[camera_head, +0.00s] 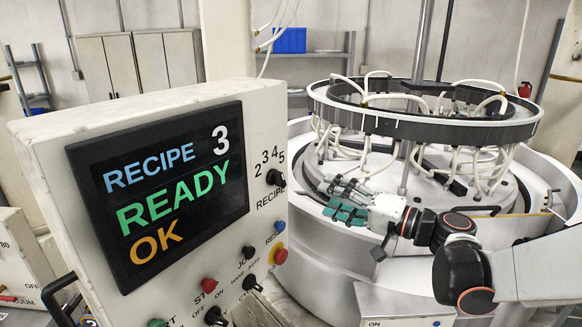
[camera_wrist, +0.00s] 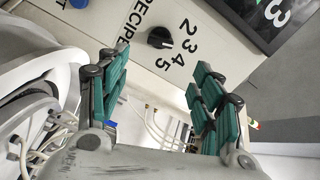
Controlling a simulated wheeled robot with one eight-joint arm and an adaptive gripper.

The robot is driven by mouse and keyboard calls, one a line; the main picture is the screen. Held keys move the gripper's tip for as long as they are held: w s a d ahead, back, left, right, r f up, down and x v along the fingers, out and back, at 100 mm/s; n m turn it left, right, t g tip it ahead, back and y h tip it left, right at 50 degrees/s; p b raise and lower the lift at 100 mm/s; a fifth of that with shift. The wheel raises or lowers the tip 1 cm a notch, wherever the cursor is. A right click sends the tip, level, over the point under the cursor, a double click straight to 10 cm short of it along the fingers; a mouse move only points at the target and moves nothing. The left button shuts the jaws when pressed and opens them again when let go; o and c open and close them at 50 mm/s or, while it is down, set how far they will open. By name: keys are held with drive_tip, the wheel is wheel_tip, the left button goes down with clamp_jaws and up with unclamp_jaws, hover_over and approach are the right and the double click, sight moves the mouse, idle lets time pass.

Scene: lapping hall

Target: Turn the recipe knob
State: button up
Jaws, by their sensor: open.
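The recipe knob (camera_head: 275,177) is a small black knob on the right side of the white control panel, beside the printed numbers 2, 3, 4, 5. It also shows in the wrist view (camera_wrist: 160,38), with the numbers to its right and the word RECIPE to its left. I cannot tell exactly which number it points at. The screen (camera_head: 160,185) reads RECIPE 3, READY, OK. My gripper (camera_head: 343,199) has green-padded fingers and is right of the panel, apart from the knob. In the wrist view its fingers (camera_wrist: 160,80) are spread and empty, with the knob beyond the gap.
The large round lapping machine (camera_head: 420,120) with white hoses stands behind my arm. A black handle (camera_head: 62,300) is at the panel's lower left.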

sight(284, 181)
drive_tip(key=x, duration=1.3)
drive_tip(key=shift+w+a+p, duration=0.25)
drive_tip(key=shift+p, duration=0.1)
drive_tip(key=c, duration=1.1)
